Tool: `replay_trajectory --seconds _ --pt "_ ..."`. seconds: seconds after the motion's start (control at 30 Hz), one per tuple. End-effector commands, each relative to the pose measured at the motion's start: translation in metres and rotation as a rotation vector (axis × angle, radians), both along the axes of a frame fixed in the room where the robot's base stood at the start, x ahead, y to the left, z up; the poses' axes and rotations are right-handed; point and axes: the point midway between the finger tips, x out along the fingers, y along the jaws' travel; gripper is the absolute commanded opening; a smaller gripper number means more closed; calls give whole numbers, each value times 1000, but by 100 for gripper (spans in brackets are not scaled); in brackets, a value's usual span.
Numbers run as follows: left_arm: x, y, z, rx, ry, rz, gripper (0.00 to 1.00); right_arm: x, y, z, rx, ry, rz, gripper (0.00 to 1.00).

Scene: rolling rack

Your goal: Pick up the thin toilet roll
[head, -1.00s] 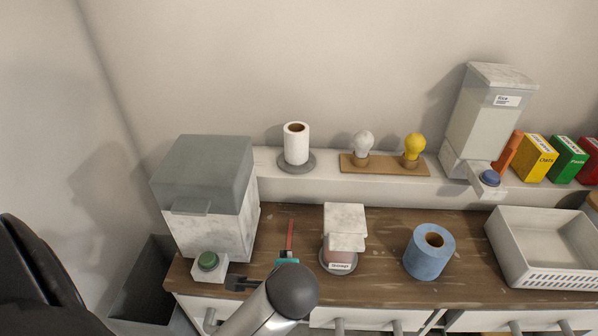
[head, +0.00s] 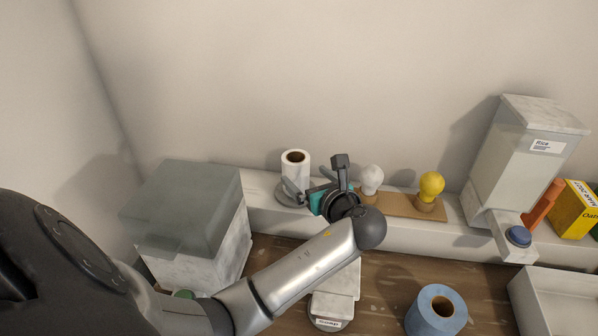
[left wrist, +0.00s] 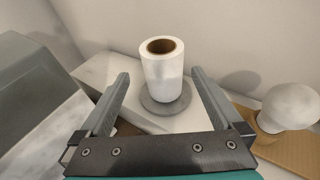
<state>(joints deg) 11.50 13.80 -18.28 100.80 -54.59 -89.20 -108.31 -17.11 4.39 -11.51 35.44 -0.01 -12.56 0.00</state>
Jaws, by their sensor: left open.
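The thin white toilet roll (head: 295,170) stands upright on a round grey base on the white shelf at the back. It also shows in the left wrist view (left wrist: 163,72), with its brown core facing up. My left gripper (head: 316,176) is beside it on the right in the head view. In the left wrist view the two fingers (left wrist: 158,84) are open and apart, with the roll beyond and between their tips. Nothing is held. A thicker blue roll (head: 437,312) stands on the wooden counter. My right gripper is not in view.
A white bulb (head: 371,178) and a yellow bulb (head: 431,187) stand on a wooden board right of my gripper. A grey-lidded bin (head: 185,210) is at the left. A rice dispenser (head: 520,160) and a white basket (head: 560,300) are at the right.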

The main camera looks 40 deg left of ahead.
Motion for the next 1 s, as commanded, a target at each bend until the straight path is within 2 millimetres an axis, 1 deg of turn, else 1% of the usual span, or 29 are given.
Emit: replay_trajectory --seconds 0.03,0.07,0.13,0.2,0.3,0.47,0.53,0.7,0.8,1.0 --pt "5 12 -4 2 0 4 100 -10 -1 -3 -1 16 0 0" --pt "8 17 -6 2 0 3 100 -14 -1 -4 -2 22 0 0" --pt "14 28 -10 0 -1 3 100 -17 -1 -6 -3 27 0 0" --pt "19 37 -14 0 0 2 100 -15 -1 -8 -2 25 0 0" --pt "24 46 -17 -2 -1 2 100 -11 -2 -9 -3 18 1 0" --pt "28 53 -18 -4 -2 1 100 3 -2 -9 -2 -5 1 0" --pt "32 59 -20 -3 -3 2 100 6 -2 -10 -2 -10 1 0" --pt "45 79 -27 -3 -1 3 100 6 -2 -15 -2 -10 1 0" --pt "50 88 -30 -3 -1 2 100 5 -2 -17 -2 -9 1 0" --pt "52 92 -31 -4 -1 0 100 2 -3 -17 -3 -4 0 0"
